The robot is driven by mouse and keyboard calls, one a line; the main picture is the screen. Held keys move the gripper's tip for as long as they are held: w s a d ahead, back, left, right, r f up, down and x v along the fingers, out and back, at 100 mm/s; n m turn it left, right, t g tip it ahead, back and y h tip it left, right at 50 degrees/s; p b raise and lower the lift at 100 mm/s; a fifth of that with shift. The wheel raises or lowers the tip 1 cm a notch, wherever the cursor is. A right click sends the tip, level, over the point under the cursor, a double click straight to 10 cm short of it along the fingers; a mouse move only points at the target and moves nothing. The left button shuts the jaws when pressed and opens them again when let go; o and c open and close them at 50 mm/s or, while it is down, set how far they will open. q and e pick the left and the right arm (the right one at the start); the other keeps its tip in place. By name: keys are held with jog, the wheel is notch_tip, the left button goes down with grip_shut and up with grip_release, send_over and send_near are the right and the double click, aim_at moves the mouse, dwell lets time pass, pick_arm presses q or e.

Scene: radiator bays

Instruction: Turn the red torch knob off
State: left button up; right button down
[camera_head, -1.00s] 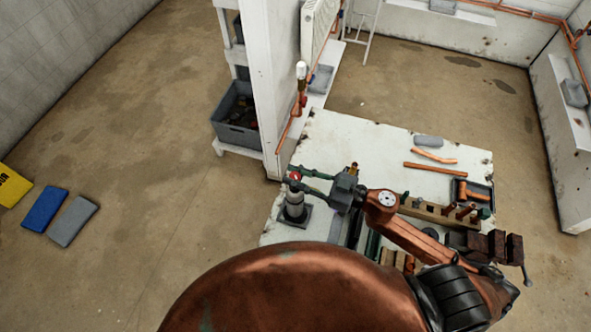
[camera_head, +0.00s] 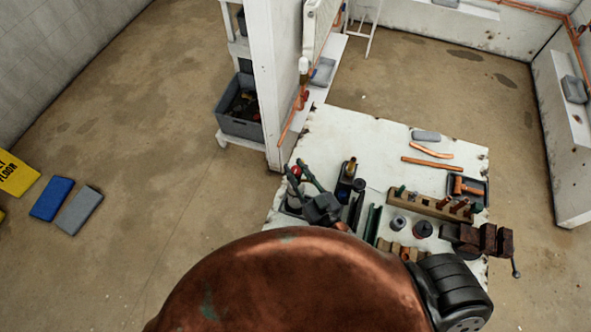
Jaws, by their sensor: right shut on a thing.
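The red torch knob (camera_head: 296,170) sits on top of a grey torch (camera_head: 292,200) at the left edge of the white bench. My right gripper (camera_head: 299,172) is at the knob, with its two dark fingers on either side of it and closed on it. The gripper body and fingers hide much of the torch. My left gripper is not in view.
On the bench (camera_head: 352,128), a brass-topped item (camera_head: 349,170) stands just right of my gripper. A wooden rack (camera_head: 425,203), a vise (camera_head: 480,238) and copper pipes (camera_head: 432,163) lie further right. A white wall post (camera_head: 270,90) rises behind.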

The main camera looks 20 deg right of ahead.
aim_at(298, 175)
jog(key=shift+m+h, duration=0.4)
jog(key=shift+h, duration=0.2)
jog(key=c, duration=1.6)
grip_release()
jog(key=shift+s+d, duration=0.2)
jog(key=shift+s, duration=1)
jog(key=shift+s+d, duration=0.2)
jog(key=shift+s, duration=1.05)
jog(key=shift+s+d, duration=0.2)
jog(key=shift+s, duration=1)
